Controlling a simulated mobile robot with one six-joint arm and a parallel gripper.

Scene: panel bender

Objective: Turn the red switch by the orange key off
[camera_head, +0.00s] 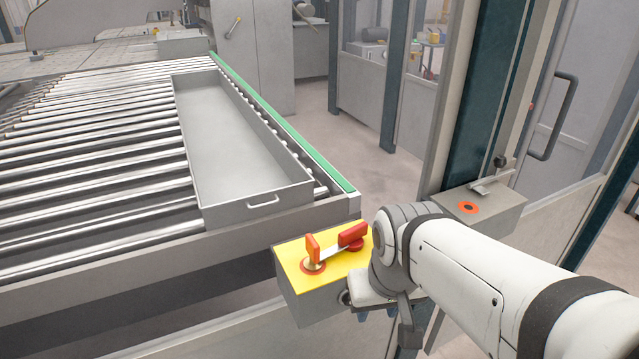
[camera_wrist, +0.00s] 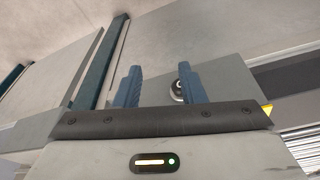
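A grey box with a yellow top (camera_head: 290,259) stands at the end of the roller table. An upright orange key (camera_head: 313,246) is on the left of this top, over a red ring. A red switch handle (camera_head: 352,234) is to its right, with a pale metal bar between them. My gripper (camera_head: 377,313) is low beside the box's right side, pointing down and partly hidden by my wrist. In the wrist view its two blue fingers (camera_wrist: 160,85) are apart with nothing held. A round metal part (camera_wrist: 177,91) on a grey face shows partly behind the right finger.
A roller table (camera_head: 100,150) with a grey tray (camera_head: 225,140) and green edge strip (camera_head: 285,125) fills the left. The floor (camera_head: 385,170) beyond is clear.

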